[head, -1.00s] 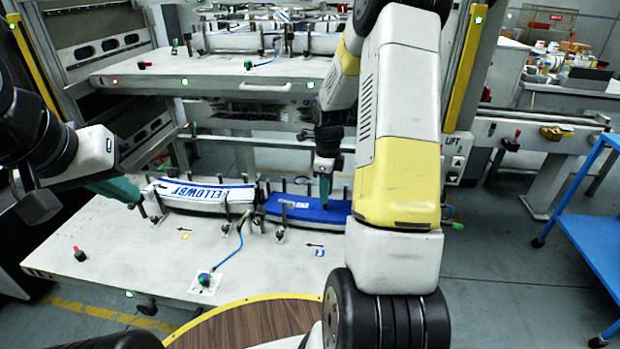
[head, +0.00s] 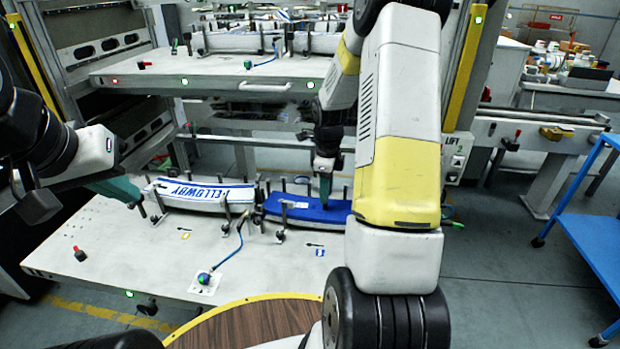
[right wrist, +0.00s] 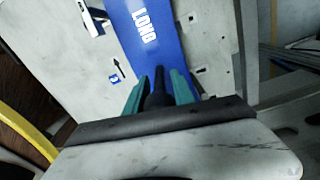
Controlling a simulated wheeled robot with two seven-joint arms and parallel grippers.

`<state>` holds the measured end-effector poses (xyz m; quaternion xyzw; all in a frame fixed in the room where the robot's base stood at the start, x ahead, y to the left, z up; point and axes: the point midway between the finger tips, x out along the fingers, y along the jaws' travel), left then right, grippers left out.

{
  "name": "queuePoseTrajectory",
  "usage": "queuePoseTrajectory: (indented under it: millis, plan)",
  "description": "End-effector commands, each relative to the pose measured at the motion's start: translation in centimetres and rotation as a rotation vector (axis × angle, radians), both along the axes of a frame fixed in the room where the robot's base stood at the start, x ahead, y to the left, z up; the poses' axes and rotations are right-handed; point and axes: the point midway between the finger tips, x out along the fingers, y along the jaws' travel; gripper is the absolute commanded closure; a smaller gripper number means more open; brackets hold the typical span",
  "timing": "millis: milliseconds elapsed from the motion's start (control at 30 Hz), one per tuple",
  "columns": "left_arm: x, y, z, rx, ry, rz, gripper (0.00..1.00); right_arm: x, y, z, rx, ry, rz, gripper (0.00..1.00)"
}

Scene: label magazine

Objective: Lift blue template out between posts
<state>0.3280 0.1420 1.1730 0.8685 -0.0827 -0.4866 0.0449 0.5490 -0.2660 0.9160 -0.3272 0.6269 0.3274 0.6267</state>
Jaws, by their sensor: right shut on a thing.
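The blue template (head: 283,206) is a long curved piece lying on the lower white shelf (head: 160,255), between short dark posts. In the right wrist view the template (right wrist: 140,32) carries the white word LONG. My right gripper (head: 325,200) points down at the template's right part, behind my right arm, which hides the template's right end. In the right wrist view its teal fingers (right wrist: 158,95) are shut around a dark upright piece at the template. My left gripper (head: 140,196) is by the left end of a white template (head: 200,194); its jaw opening cannot be made out.
Small clamps (head: 281,237) and posts stand around both templates. A blue cable with a green knob (head: 204,277) lies in front. An upper shelf (head: 215,78) hangs above. A blue cart (head: 590,235) is at the right; the front of the lower shelf is mostly clear.

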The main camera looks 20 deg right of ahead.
Motion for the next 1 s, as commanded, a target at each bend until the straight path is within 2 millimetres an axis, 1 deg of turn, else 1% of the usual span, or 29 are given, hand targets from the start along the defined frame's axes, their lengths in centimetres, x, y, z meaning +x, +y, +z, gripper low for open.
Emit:
queuePoseTrajectory:
  millis: [433, 1000]
  plan:
    - [0.0, 0.0, 0.0, 0.000, 0.000, 0.000, 1.00, 0.1, 0.0, 0.3, -0.001, -0.004, 0.000, 1.00]
    - [0.0, 0.0, 0.0, 0.000, 0.000, 0.000, 1.00, 0.2, 0.0, 3.0, -0.001, -0.005, 0.000, 1.00]
